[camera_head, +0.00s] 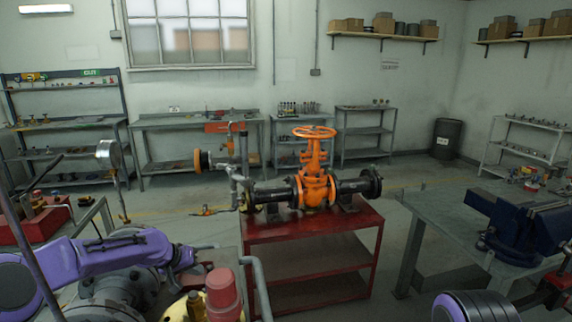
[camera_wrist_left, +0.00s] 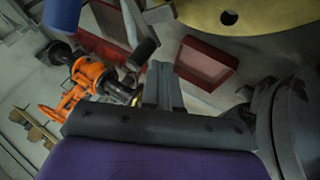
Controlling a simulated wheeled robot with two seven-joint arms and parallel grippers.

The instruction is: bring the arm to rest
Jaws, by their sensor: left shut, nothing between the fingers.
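The orange gate valve (camera_head: 315,180) stands upright on a black pipe on the red cart (camera_head: 312,228), its orange handwheel (camera_head: 314,132) on top. In the left wrist view the valve (camera_wrist_left: 85,78) shows tilted at the left. My left gripper (camera_head: 204,268) is at the end of the purple arm at the lower left, apart from the valve and to its left. Its fingers (camera_wrist_left: 162,84) are together with nothing between them in the wrist view. Pipes and a red-capped part partly crowd it in the head view. I cannot make out my right gripper; only a purple and black arm part shows at the lower right.
A grey bench (camera_head: 440,215) with a dark blue vise (camera_head: 520,222) stands at the right. A red cap (camera_head: 223,290) and grey pipework are close to my left gripper. A pressure gauge (camera_head: 108,153) stands at the left. Open floor lies behind the cart.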

